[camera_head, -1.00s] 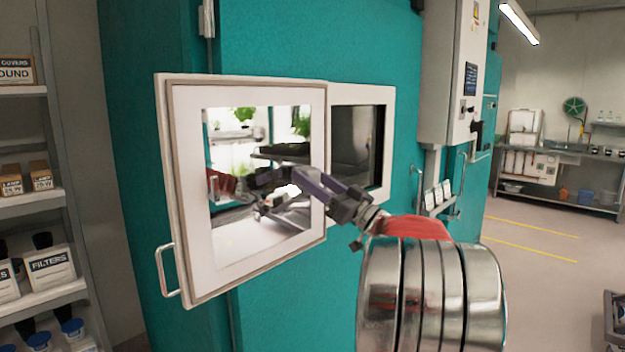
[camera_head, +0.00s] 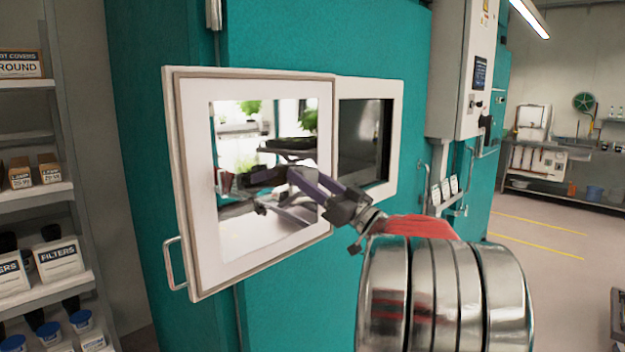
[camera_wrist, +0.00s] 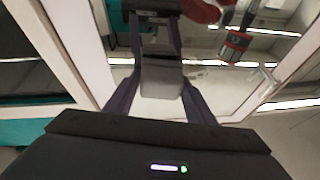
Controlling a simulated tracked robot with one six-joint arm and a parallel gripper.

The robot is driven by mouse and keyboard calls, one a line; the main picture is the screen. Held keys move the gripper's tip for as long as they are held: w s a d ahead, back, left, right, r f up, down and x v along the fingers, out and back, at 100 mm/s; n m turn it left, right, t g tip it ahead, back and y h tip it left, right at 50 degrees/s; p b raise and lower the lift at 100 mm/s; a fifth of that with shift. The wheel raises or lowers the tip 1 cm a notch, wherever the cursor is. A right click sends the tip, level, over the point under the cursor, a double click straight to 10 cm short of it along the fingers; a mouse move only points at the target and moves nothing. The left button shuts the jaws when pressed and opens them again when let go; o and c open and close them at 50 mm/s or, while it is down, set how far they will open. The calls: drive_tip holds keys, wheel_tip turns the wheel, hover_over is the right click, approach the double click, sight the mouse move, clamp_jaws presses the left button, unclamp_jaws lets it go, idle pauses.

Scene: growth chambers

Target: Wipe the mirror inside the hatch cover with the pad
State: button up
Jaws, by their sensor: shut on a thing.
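The hatch cover (camera_head: 188,190) stands open, a pale framed panel with the mirror (camera_head: 240,235) set in its inner face. The mirror reflects plants, a shelf and my arm. My gripper (camera_head: 290,178) is in front of the mirror, with its purple fingers pointing at the glass. In the wrist view my gripper (camera_wrist: 160,100) is shut on the pad, a grey block (camera_wrist: 160,80) between the fingers. In the head view the dark pad (camera_head: 262,177) is hard to separate from its reflection. I cannot tell whether it touches the glass.
The hatch opening (camera_head: 360,145) is right of the cover in the teal chamber wall (camera_head: 290,300). A grey control box (camera_head: 458,70) is further right. Shelves with boxes of filters (camera_head: 58,258) stand at the left. The floor (camera_head: 545,235) at the right is open.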

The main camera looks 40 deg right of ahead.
drive_tip(key=shift+s+a, duration=0.15)
drive_tip(key=shift+a, duration=0.75)
drive_tip(key=shift+s+a, duration=0.1)
drive_tip(key=shift+a, duration=0.8)
drive_tip(key=shift+s+a, duration=0.2)
drive_tip(key=shift+a, duration=1.6)
drive_tip(key=s+d, duration=0.1)
drive_tip(key=s, duration=0.8)
drive_tip(key=shift+d, duration=0.35)
drive_tip(key=shift+w, duration=0.15)
